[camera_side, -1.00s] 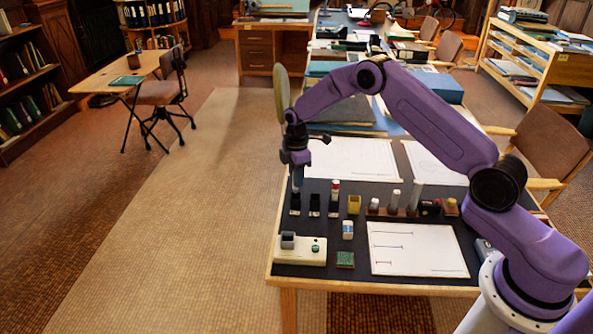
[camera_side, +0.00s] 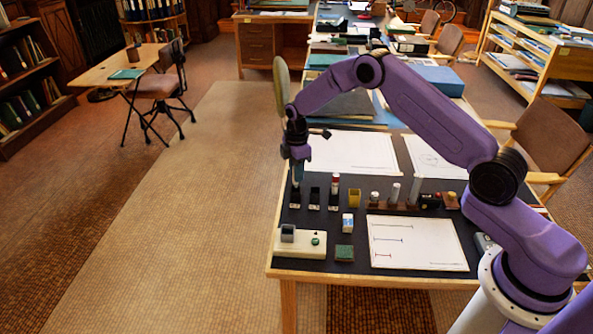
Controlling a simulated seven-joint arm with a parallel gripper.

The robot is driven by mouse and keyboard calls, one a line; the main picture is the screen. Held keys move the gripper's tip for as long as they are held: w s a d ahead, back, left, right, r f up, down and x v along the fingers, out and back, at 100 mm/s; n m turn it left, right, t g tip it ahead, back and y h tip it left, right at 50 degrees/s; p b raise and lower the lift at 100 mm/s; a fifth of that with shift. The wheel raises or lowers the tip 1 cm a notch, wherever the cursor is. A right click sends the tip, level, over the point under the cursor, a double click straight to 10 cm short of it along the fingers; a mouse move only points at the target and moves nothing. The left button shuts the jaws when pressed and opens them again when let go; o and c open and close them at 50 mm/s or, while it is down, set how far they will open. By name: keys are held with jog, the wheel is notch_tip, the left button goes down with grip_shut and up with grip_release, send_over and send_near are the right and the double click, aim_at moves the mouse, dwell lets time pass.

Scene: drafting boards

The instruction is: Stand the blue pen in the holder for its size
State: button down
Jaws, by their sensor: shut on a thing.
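My gripper (camera_side: 297,166) points down above the left end of the row of small black holders and is shut on the blue pen. Only a short, dark bluish length of the pen (camera_side: 296,186) shows below the jaws. It is upright, right over the leftmost black holder (camera_side: 295,201); I cannot tell whether its tip is inside. A middle black holder (camera_side: 314,201) looks empty. A right black holder (camera_side: 333,204) has a red-and-white pen (camera_side: 335,184) standing in it.
A yellow cup (camera_side: 354,198) and a rack with grey cylinders (camera_side: 394,194) stand to the right. In front are a pale box with a green button (camera_side: 314,241), an eraser (camera_side: 347,223), a green block (camera_side: 344,253) and a drawing sheet (camera_side: 415,243).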

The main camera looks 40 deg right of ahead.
jog(key=shift+f, duration=1.9)
dwell(0.8)
jog(key=shift+f, duration=0.35)
